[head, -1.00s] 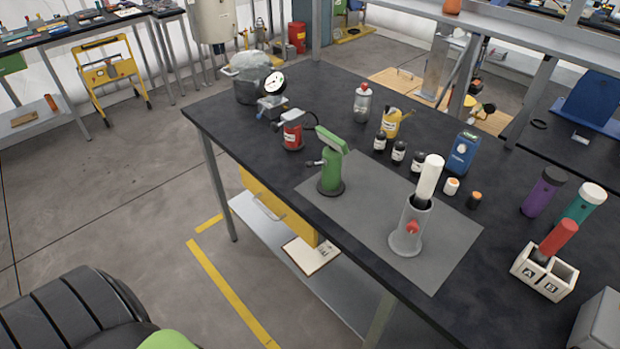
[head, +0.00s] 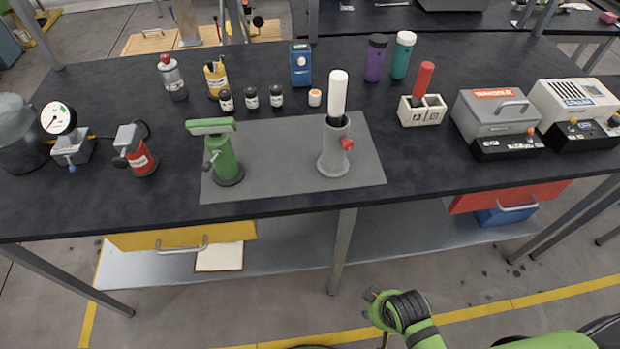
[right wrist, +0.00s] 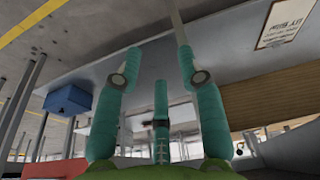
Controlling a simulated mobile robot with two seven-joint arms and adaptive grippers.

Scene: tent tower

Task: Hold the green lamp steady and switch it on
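The green lamp (head: 225,163) stands upright on a dark round base at the left end of the grey mat (head: 280,183). Its flat bar-shaped head lies across the top, and a small grey knob or lever sticks out at its left side. I see no clear glow on it. My right gripper (head: 373,297) is low in front of the table, below the tabletop and well away from the lamp. In the right wrist view its teal fingers (right wrist: 160,62) are spread apart with nothing between them. My left gripper is out of view.
A grey holder (head: 333,155) with a white cylinder and red knob stands on the mat, right of the lamp. A red device (head: 140,160) stands left of the lamp. Several small dark jars (head: 251,98) are behind. The yellow drawer (head: 185,236) is under the table's front edge.

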